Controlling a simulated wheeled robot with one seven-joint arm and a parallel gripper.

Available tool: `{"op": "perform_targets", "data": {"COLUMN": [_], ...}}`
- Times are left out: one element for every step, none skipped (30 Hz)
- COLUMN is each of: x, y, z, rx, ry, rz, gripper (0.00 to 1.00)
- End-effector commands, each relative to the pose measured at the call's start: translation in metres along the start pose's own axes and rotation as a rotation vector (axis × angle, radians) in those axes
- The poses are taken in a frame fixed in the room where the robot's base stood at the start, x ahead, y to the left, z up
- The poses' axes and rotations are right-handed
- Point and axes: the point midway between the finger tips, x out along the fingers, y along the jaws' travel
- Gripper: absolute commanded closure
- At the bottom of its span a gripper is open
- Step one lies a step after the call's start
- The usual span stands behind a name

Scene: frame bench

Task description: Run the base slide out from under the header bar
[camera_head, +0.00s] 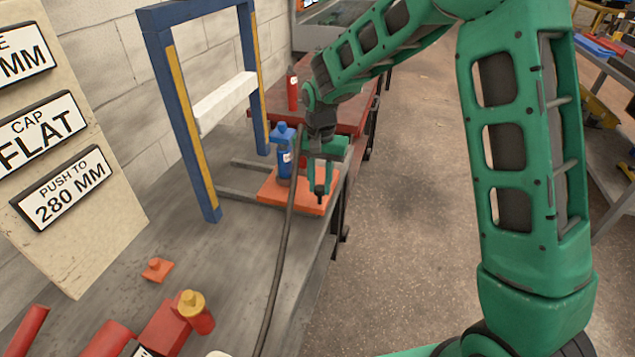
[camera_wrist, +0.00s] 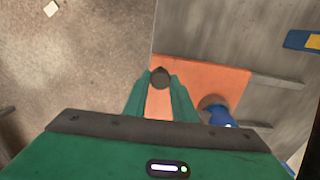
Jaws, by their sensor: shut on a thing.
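The base slide is an orange plate (camera_head: 275,191) on grey rails (camera_head: 245,196), near the bench's right edge in the head view. It also shows in the wrist view (camera_wrist: 222,80). A blue bottle (camera_head: 284,160) with a pale label stands upright on its left part; the wrist view shows it from above (camera_wrist: 217,112). The white header bar (camera_head: 224,101) spans a blue frame (camera_head: 180,110) to the left of the plate. My gripper (camera_head: 320,190) points down over the plate's right part, its fingers closed around a dark round knob (camera_wrist: 160,77).
A red bottle (camera_head: 292,90) stands on a red surface behind. Red parts and a yellow-capped red piece (camera_head: 195,312) lie at the front of the bench. A small orange piece (camera_head: 157,269) lies nearby. A dark cable (camera_head: 276,265) crosses the bench. The floor right of it is clear.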

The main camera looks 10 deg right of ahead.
Motion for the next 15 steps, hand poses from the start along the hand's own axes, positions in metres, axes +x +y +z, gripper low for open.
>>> {"op": "perform_targets", "data": {"x": [-0.0023, -0.0024, -0.0024, -0.0025, -0.0025, -0.0023, -0.0022, -0.0021, -0.0019, -0.0018, -0.0017, -0.0016, -0.0015, -0.0015, -0.002], "y": [0.0015, 0.0015, 0.0014, 0.0014, 0.0013, 0.0012, 0.001, 0.0008, 0.0007, 0.0006, 0.0006, 0.0005, 0.0004, 0.0004, 0.0003], "z": [-0.0069, -0.007, -0.0071, -0.0072, -0.007, -0.0064, -0.0059, -0.0054, -0.0049, -0.0045, -0.0042, -0.0039, -0.0036, -0.0034, -0.0032], "rx": [0.012, 0.012, 0.012, 0.012, 0.012, 0.011, 0.01, 0.01, 0.009, 0.008, 0.008, 0.007, 0.007, 0.006, 0.006], "ry": [0.012, 0.012, 0.013, 0.013, 0.013, 0.012, 0.011, 0.01, 0.009, 0.009, 0.008, 0.008, 0.007, 0.007, 0.007], "rz": [-0.003, -0.003, -0.003, -0.003, -0.003, -0.003, -0.003, -0.003, -0.002, -0.002, -0.002, -0.002, -0.002, -0.002, -0.002], "gripper": [1.0, 1.0, 1.0, 0.73, 0.66, 0.57, 0.57, 0.57, 0.57, 0.57, 0.57, 0.57, 0.57, 0.57, 0.57]}}
